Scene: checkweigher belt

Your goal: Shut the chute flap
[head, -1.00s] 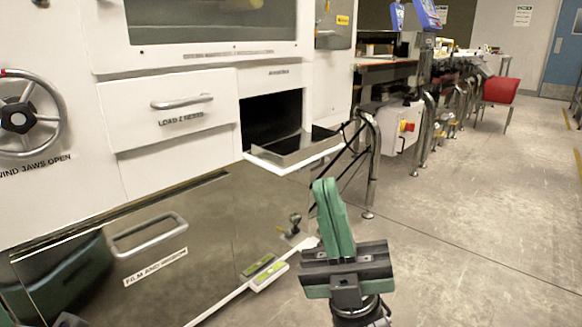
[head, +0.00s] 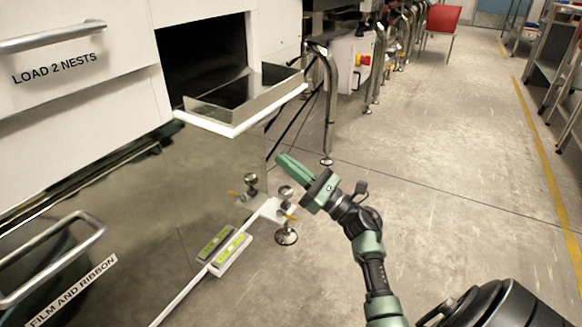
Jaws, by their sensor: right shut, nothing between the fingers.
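The chute flap (head: 236,124) is a white-edged panel with low shiny metal sides. It sticks out roughly level from the dark chute opening (head: 203,58) in the white machine front, so it stands open. My right gripper (head: 284,160), with green fingers, is shut and empty. In the picture it is below and to the right of the flap's outer corner, apart from it, over the floor side. My left gripper is out of view.
A drawer marked LOAD 2 NESTS (head: 70,75) is left of the opening. A shiny FILM AND RIBBON panel (head: 150,225) lies below. A bent metal leg (head: 329,100) stands right of the flap. Concrete floor (head: 440,130) is clear to the right.

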